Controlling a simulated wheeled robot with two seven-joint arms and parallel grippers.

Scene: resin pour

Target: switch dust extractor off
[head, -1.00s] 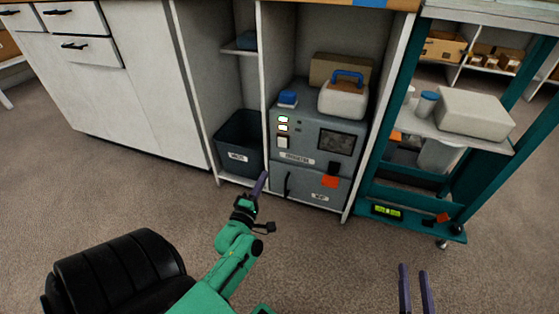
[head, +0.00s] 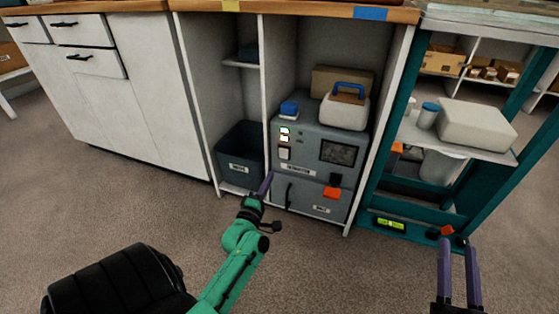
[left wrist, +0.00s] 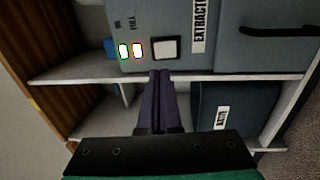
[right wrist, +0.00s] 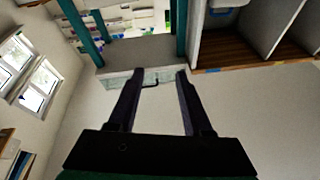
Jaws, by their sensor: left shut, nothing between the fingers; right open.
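The dust extractor (head: 310,150) is a grey box in the open cabinet bay. Its front has a pale square switch (head: 284,154) below two lit indicator lights (head: 285,134). In the left wrist view the switch (left wrist: 165,48) is just beyond the fingertips, beside the green-rimmed and orange-rimmed lights (left wrist: 130,50). My left gripper (head: 268,178) is shut and empty, in front of the cabinet, below the switch in the head view; no contact is visible. My right gripper (head: 457,243) is open and empty at the lower right, away from the extractor.
A dark bin (head: 239,152) stands in the bay left of the extractor. A blue-handled case (head: 344,110) and a small blue-lidded box sit on top of it. A teal cart (head: 372,206) stands to the right. A black padded object (head: 115,285) is at the lower left. The floor between is clear.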

